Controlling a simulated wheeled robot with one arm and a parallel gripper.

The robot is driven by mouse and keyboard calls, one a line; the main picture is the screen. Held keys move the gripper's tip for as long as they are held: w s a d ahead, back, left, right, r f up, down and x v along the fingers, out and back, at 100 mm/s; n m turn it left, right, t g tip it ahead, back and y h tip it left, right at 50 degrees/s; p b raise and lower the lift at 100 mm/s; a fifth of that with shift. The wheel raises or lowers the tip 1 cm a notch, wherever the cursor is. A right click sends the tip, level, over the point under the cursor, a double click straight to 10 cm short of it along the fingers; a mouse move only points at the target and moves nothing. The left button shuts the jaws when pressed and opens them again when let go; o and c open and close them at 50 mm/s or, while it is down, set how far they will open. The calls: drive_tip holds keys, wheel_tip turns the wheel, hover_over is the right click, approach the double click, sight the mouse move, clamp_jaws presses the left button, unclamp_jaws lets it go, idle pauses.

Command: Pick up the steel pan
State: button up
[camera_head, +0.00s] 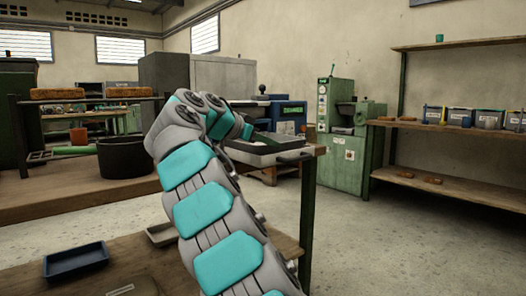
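A shallow grey pan (262,158) with a dark inside is on the raised worktop, right of my arm. It looks like the steel pan, and a dark handle-like piece points right from it. My arm rises from the bottom centre and bends at the top. Its far end, with my gripper (244,131), is just above the pan's left back edge. The fingers are too small and too hidden to tell whether they are open or touch the pan. My wrist and arm hide the pan's left side.
A black pot (124,157) stands left of my arm. A dark blue tray (75,261) and a pale tray (161,235) lie on the lower wooden surface. A green machine (340,150) and wooden shelves (455,186) stand at right. The floor (400,240) there is clear.

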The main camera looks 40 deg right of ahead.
sight(284, 145)
drive_tip(key=shift+r+x, duration=0.15)
drive_tip(key=shift+x, duration=1.6)
drive_tip(key=shift+r+x, duration=0.2)
drive_tip(key=shift+x, duration=1.55)
drive_tip(key=shift+w+d, duration=0.1)
drive_tip(key=shift+c, duration=0.2)
clamp_jaws()
